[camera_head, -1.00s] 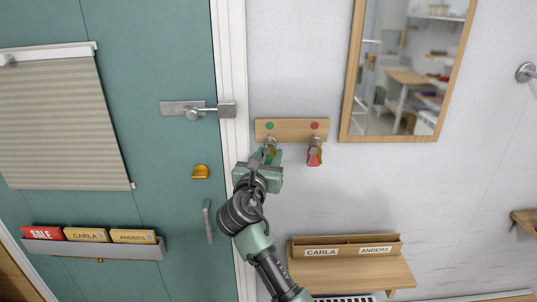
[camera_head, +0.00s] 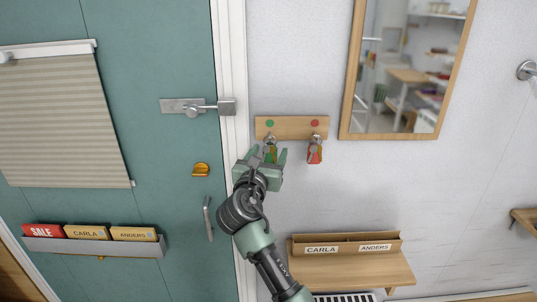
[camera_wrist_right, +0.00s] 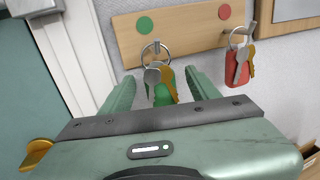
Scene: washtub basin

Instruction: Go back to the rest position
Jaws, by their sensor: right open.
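My right gripper (camera_head: 267,156) is in front of the wooden key rack (camera_head: 292,127) on the wall. Its fingers are open, one on each side of the keys with the green tag (camera_wrist_right: 163,94), as the right wrist view shows. Those keys hang by a ring from the left hook, under the green dot. The lower part of the green tag is hidden behind the gripper body. The keys with the red tag (camera_head: 315,155) hang from the right hook, under the red dot, to the right of the gripper. My left gripper is not in view.
A teal door (camera_head: 150,80) with a metal latch (camera_head: 197,107) and a handle is on the left. A framed mirror (camera_head: 405,65) hangs at the upper right. A wooden shelf (camera_head: 350,272) with a labelled holder (camera_head: 345,238) is below the rack. The wall between mirror and shelf is bare.

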